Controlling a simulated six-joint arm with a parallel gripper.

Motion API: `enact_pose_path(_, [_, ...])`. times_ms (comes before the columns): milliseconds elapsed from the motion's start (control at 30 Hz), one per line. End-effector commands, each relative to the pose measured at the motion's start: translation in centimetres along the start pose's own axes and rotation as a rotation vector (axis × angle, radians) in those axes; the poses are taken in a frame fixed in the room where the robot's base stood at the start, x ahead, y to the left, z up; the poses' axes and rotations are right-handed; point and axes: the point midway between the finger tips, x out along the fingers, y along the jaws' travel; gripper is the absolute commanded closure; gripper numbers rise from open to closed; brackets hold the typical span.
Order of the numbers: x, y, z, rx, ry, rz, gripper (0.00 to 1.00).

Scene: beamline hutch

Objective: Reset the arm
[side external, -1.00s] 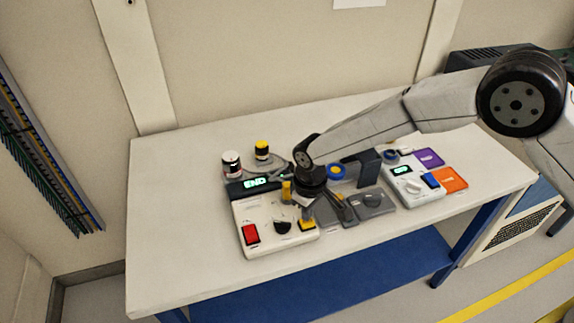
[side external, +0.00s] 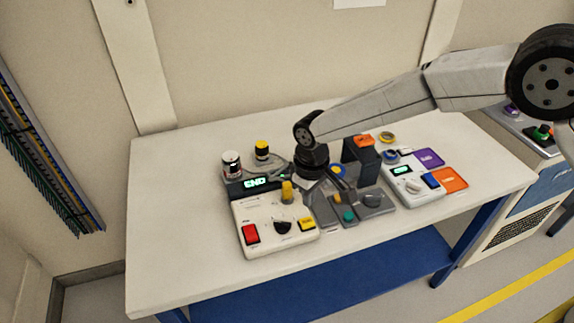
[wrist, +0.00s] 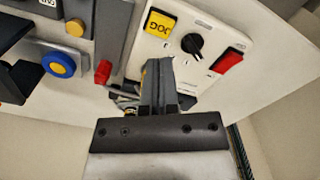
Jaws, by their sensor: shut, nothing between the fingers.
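My gripper (side external: 310,184) hangs over the work table, just behind and to the right of the white control box (side external: 262,235). In the wrist view, my gripper (wrist: 157,75) has its fingers together with nothing between them.
Grey modules, one with a green button (side external: 348,216), lie right of the box. A dark block (side external: 360,160), a blue-and-yellow ring (side external: 338,170) and a second white device (side external: 413,186) are nearby. Two small jars (side external: 231,163) stand behind. The table's left part is clear.

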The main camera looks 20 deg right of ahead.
Motion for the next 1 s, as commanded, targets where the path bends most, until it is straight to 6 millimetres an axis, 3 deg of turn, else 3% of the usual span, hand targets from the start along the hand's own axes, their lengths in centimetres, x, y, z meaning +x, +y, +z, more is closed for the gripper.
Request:
enact_pose_path(367, [-0.1, 0.1, 0.1, 0.003, 0.001, 0.000, 1.00])
enact_pose_path(567, [-1.1, 1.7, 1.1, 0.032, 0.014, 0.000, 1.00])
enact_pose_path(767, [-3.0, 5.0, 3.9, 0.101, 0.043, 0.002, 1.00])
enact_pose_path(1000, [-5.4, 9.3, 9.3, 0.208, 0.091, 0.010, 1.00])
